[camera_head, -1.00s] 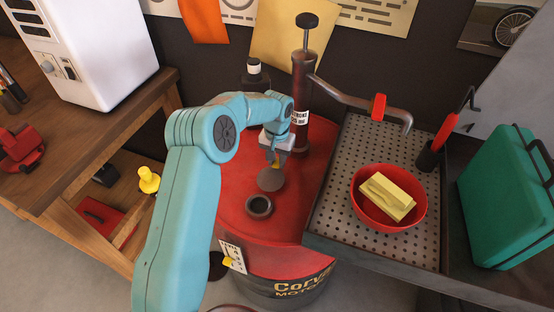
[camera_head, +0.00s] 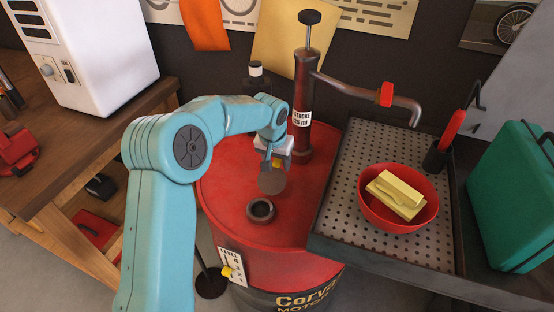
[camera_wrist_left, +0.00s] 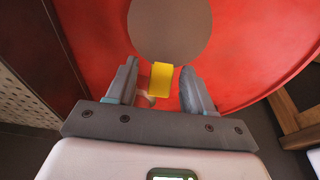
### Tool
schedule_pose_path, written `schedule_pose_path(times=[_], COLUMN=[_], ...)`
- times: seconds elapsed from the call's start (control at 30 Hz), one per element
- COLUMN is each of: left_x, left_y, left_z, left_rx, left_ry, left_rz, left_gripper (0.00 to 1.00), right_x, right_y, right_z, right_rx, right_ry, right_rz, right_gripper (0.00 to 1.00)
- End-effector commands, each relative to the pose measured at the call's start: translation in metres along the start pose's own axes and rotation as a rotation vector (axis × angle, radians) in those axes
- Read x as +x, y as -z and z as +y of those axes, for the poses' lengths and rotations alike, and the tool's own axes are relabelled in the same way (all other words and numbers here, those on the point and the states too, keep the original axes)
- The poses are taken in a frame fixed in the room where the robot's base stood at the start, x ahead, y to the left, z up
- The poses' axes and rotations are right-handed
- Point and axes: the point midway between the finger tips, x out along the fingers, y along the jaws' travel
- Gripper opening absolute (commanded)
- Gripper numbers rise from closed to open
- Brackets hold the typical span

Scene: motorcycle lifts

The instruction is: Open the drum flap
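The red drum (camera_head: 225,215) stands in the middle of the head view. On its top is a dark filler neck (camera_head: 260,209), its hole uncovered. The flap, a round grey-brown disc (camera_head: 272,181), stands tilted up behind the neck. It also fills the top middle of the left wrist view (camera_wrist_left: 170,28). Its yellow tab (camera_wrist_left: 161,80) lies between the fingers of my left gripper (camera_wrist_left: 160,88), with a gap on both sides. The left gripper (camera_head: 275,160) is open, just behind the flap in the head view. My right gripper is not in view.
A hand pump (camera_head: 305,90) rises from the drum behind the gripper, its spout reaching right. A perforated tray (camera_head: 345,205) with a red bowl (camera_head: 375,212) of yellow cloth stands at the right. A wooden bench (camera_head: 75,165) is at the left.

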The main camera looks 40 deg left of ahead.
Motion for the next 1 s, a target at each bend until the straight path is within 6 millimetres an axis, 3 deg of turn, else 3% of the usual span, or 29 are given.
schedule_pose_path(times=[0.47,0.57,1.0], left_x=[-0.007,-0.023,-0.134], left_y=[-0.002,-0.002,-0.001], left_z=[-0.001,-0.002,-0.001], left_rx=[-0.001,-0.001,-0.001], left_ry=[0.002,0.003,0.001], left_rz=[-0.003,0.0,-0.004], left_gripper=[0.53,0.53,0.53], right_x=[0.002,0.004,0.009], right_y=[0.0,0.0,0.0], right_z=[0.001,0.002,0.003], right_rx=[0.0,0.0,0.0], right_ry=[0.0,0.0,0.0], right_rz=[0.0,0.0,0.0], right_gripper=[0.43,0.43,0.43])
